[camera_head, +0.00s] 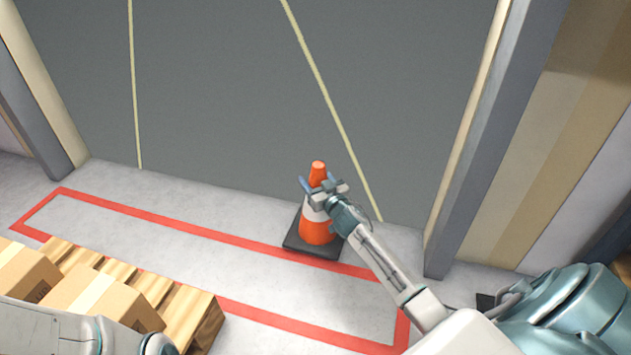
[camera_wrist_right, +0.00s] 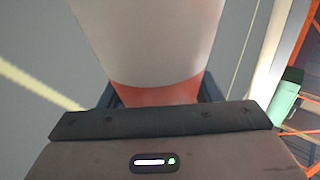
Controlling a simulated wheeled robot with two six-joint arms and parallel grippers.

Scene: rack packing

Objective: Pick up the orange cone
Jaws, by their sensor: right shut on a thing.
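The orange cone (camera_head: 318,231) has a white band and a dark square base. It stands upright on the pale floor beyond the red line, near the doorway. My right gripper (camera_head: 319,187) is at the cone's upper part, with its fingers on either side, shut on it. In the right wrist view the cone (camera_wrist_right: 150,45) fills the upper middle, its white band and an orange part close to the gripper (camera_wrist_right: 160,100). The fingertips are largely hidden there. Of my left arm only a link shows at the lower left; its gripper is out of view.
A wooden pallet (camera_head: 205,312) with cardboard boxes (camera_head: 95,295) stands at the lower left. A red floor outline (camera_head: 180,228) runs between pallet and cone. A door post (camera_head: 470,170) rises right of the cone. The grey floor (camera_head: 230,90) beyond is clear.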

